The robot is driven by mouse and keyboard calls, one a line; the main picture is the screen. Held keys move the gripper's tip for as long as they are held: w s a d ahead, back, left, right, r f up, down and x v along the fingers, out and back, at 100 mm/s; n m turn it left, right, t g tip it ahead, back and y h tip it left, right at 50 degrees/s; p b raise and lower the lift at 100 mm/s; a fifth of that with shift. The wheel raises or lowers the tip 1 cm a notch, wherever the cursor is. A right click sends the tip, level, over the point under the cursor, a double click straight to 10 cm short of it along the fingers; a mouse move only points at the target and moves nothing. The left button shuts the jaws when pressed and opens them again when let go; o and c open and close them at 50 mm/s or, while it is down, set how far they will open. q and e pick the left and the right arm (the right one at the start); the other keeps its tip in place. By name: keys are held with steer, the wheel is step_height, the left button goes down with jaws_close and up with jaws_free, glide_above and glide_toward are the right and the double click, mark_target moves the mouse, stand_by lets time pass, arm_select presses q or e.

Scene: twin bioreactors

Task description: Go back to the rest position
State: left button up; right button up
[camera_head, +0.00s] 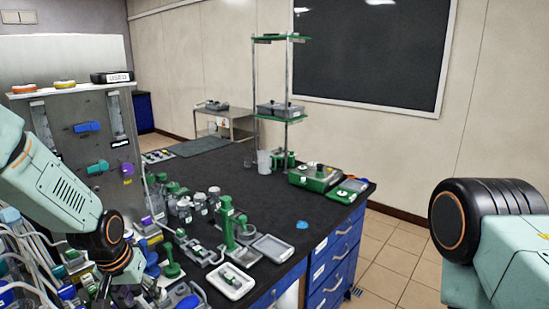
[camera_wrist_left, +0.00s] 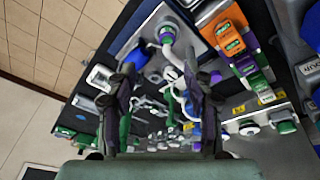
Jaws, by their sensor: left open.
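My left arm comes in from the left in the head view, bent downward. My left gripper (camera_head: 120,278) is over the crowded left part of the bench, among tubes and bottles. In the left wrist view, the left gripper (camera_wrist_left: 164,100) shows two dark fingers spread wide, with nothing held between them. Tubing and fittings show behind the gap; I cannot tell how close they are. At the right edge of the head view is a part of my right arm; its gripper is out of view.
The dark bench (camera_head: 308,213) carries a white tray (camera_head: 231,281), a green stand (camera_head: 228,225), several bottles and a green-based scale (camera_head: 315,177). A grey bioreactor panel (camera_head: 80,125) stands at the left. A tall shelf rack (camera_head: 281,110) stands behind. Tiled floor (camera_head: 395,262) is clear at right.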

arm_select(q)
steer(key=shift+t, duration=0.4)
steer(key=s+d+f+b, duration=0.1)
steer(key=f, duration=0.2)
steer(key=s+d+f+b, duration=0.1)
steer(key=s+f, duration=0.1)
steer(key=f, duration=0.1)
steer(key=s+d+f+b, duration=0.1)
steer(key=s+f, duration=0.1)
steer(key=f, duration=0.1)
steer(key=shift+d, duration=0.2)
steer(key=s+d+f+g+b, duration=0.1)
steer(key=s+f+g+b, duration=0.1)
steer(key=s+f+b, duration=0.5)
steer(key=s+d+f+g+b, duration=0.1)
steer(key=s+f+b, duration=0.6)
steer(key=s+f, duration=1.1)
steer(key=s+d, duration=0.1)
steer(key=s, duration=0.4)
steer(key=shift+s+g+b, duration=0.25)
steer(key=shift+g+b, duration=0.1)
steer(key=shift+g, duration=0.05)
